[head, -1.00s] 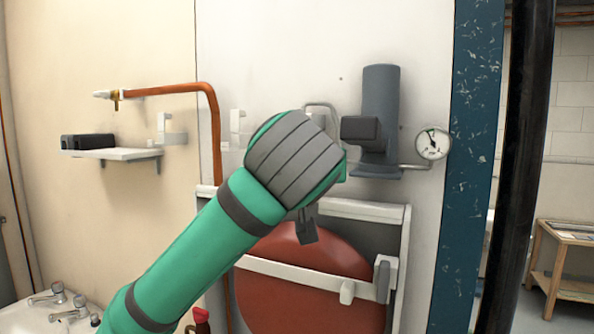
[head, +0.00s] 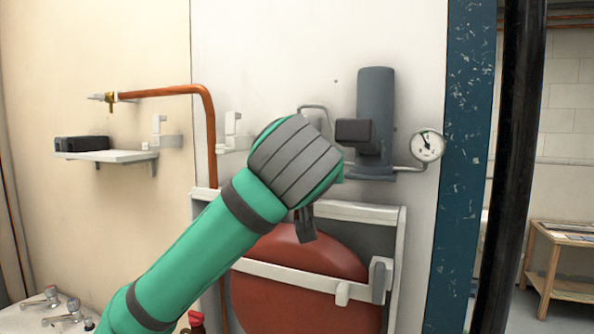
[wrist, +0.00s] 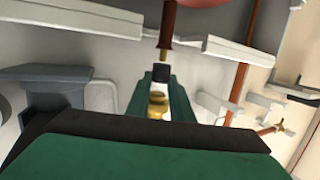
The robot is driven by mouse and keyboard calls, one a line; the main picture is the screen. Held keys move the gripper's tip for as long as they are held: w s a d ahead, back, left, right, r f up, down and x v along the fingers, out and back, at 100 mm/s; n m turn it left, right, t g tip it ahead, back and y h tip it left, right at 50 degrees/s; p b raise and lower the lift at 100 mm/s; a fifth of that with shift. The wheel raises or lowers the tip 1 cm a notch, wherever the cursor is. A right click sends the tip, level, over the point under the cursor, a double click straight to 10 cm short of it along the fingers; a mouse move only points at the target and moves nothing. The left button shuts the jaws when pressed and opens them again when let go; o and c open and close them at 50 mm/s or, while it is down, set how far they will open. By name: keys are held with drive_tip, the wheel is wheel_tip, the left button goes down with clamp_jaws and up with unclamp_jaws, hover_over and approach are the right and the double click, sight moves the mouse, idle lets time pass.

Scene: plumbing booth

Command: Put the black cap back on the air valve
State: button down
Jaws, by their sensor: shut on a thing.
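In the wrist view the small black cap (wrist: 161,72) sits at the tips of my gripper (wrist: 162,80), whose green fingers are shut on it.
A grey pump (head: 375,115) and a pressure gauge (head: 427,146) are close on the right. A copper pipe (head: 208,120) runs down at left. A white strap (head: 300,282) crosses the vessel. A shelf (head: 120,156) with a black box (head: 82,143) is farther left.

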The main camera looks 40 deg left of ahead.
drive_tip(key=shift+f, duration=0.25)
drive_tip(key=shift+d+f, duration=0.1)
drive_tip(key=shift+f, duration=0.75)
drive_tip(key=c, duration=1.5)
unclamp_jaws()
drive_tip(key=v, duration=1)
drive_tip(key=shift+s+d+r, duration=0.1)
drive_tip(key=shift+s+d, duration=0.15)
